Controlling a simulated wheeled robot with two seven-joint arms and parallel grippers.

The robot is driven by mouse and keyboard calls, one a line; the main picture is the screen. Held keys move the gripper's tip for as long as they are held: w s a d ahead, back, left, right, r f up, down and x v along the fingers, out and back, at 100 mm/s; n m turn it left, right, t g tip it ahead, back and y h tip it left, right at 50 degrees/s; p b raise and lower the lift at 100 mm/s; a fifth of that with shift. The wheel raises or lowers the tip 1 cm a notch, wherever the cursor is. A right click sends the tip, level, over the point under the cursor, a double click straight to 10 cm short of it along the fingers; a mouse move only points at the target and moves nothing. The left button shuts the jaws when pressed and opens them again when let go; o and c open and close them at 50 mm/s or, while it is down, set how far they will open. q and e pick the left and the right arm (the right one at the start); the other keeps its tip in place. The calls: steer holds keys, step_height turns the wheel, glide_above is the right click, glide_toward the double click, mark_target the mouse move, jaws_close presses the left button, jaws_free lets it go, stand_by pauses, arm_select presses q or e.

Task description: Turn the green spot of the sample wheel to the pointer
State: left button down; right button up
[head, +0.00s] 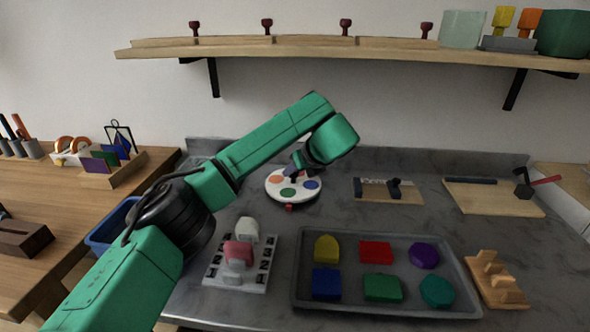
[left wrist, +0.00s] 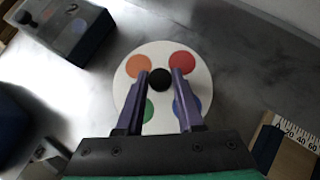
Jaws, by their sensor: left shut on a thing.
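The sample wheel (head: 300,198) is a white disc at the back middle of the grey counter. Its green spot (head: 288,193) faces the front, close to the small red pointer (head: 289,208) at the front rim. An orange spot (head: 277,180) is at the left and a blue spot (head: 312,184) at the right. The left wrist view also shows a red spot (left wrist: 182,62) and the black centre knob (left wrist: 159,79). My left gripper (left wrist: 160,84) is over the wheel, its purple fingers shut on the knob. The pointer is hidden in the left wrist view. My right gripper is not in view.
A grey tray (head: 300,290) of coloured blocks stands at the front right. A white numbered block (head: 238,285) is front left of it. A board (head: 395,197) with dark pieces lies right of the wheel. A wooden shelf (head: 380,50) hangs above the back.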

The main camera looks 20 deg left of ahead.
arm_select(q)
steer(key=shift+w+d+n+g+y+p, duration=0.1)
steer(key=shift+n+g+y+p, duration=0.3)
steer(key=shift+n, duration=0.5)
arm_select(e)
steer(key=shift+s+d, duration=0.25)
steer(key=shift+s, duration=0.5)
arm_select(q)
steer(key=c, duration=0.5)
jaws_free()
